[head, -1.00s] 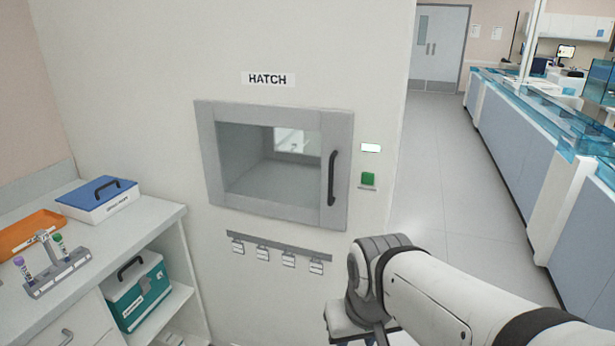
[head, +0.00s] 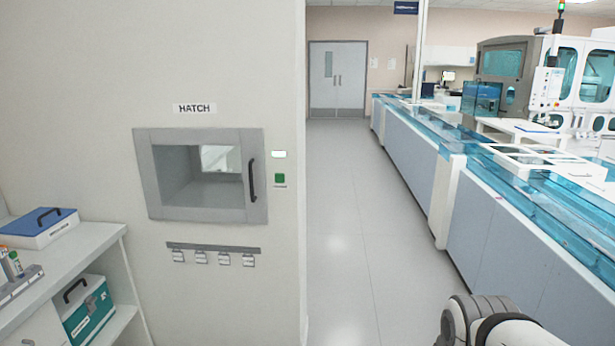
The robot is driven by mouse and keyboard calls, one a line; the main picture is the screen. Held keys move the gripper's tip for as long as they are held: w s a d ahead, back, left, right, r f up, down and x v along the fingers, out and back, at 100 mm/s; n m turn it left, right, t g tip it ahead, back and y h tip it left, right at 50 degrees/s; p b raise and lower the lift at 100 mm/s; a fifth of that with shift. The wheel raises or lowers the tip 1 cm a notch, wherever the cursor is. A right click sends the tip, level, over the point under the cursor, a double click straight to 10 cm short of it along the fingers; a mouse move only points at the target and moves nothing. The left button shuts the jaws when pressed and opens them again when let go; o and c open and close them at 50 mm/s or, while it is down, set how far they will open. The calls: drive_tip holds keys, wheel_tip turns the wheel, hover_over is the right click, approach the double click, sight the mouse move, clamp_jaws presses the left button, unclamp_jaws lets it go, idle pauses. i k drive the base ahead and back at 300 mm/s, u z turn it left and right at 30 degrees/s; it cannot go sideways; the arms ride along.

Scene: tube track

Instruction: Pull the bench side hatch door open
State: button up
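The hatch door (head: 158,196) is a grey-framed square window set in the white wall, under a sign reading HATCH. It looks shut against the wall. Its dark vertical handle (head: 252,180) is on the right side of the frame. Through the glass an empty-looking chamber shows. A green button (head: 279,178) and a small lit panel are on the wall right of the door. My arm shows at the lower right, well apart from the door. My gripper is out of the picture.
A bench (head: 85,243) at the left holds a white box with a blue lid (head: 40,226) and a tube rack. A teal case (head: 88,308) sits on its lower shelf. A label rail (head: 213,247) is under the hatch. The aisle floor (head: 345,240) is clear, beside a blue-topped track (head: 490,190).

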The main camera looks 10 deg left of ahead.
sight(251, 140)
drive_tip(key=u, duration=0.15)
drive_tip(key=i, duration=1.15)
drive_tip(key=u, duration=0.5)
drive_tip(key=i, duration=0.75)
drive_tip(key=u, duration=0.5)
drive_tip(key=k, duration=0.5)
drive_tip(key=u, duration=0.25)
drive_tip(key=i, duration=0.5)
drive_tip(key=z, duration=0.15)
